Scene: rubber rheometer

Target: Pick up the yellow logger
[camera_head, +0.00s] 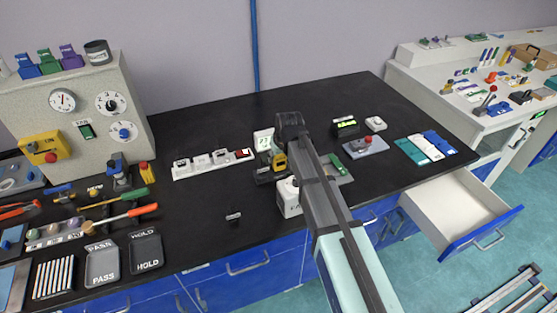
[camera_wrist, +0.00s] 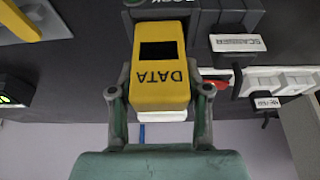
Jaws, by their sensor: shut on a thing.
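The yellow logger (camera_wrist: 160,95), marked DATA with a dark screen, is between the two fingers of my gripper (camera_wrist: 160,108) in the wrist view. The fingers touch its sides, so my gripper is shut on it. In the head view the logger (camera_head: 279,161) shows as a small yellow block at the middle of the black bench, beside my arm. My gripper is largely hidden by my arm there. I cannot tell whether the logger is clear of the dark dock (camera_head: 268,176) near it.
A power strip (camera_head: 212,162) lies to the left and a white display (camera_head: 264,140) stands behind the logger. A white box (camera_head: 289,198) stands in front. A green level (camera_head: 345,127) and a grey plate (camera_head: 366,147) are to the right. An open drawer (camera_head: 462,205) juts out at the right.

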